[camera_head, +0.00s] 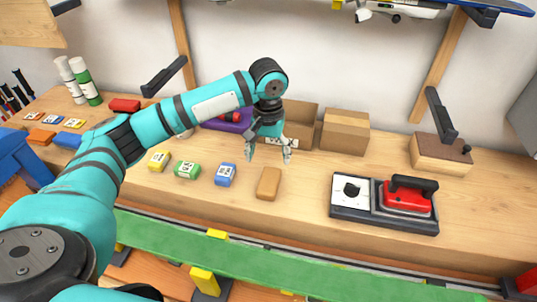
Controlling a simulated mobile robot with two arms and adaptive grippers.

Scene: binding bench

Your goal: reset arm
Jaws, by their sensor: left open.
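My left arm comes in from the left and reaches over the wooden bench (310,199). My left gripper (268,156) points down above the bench, with its fingers spread and nothing between them. It is in front of an open cardboard box and above a small tan block (268,184). My right gripper is not in view.
Yellow (159,160), green (187,170) and blue (225,175) small blocks lie left of the tan block. A closed box (345,131) stands behind. A green strip (250,265) runs along the front.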

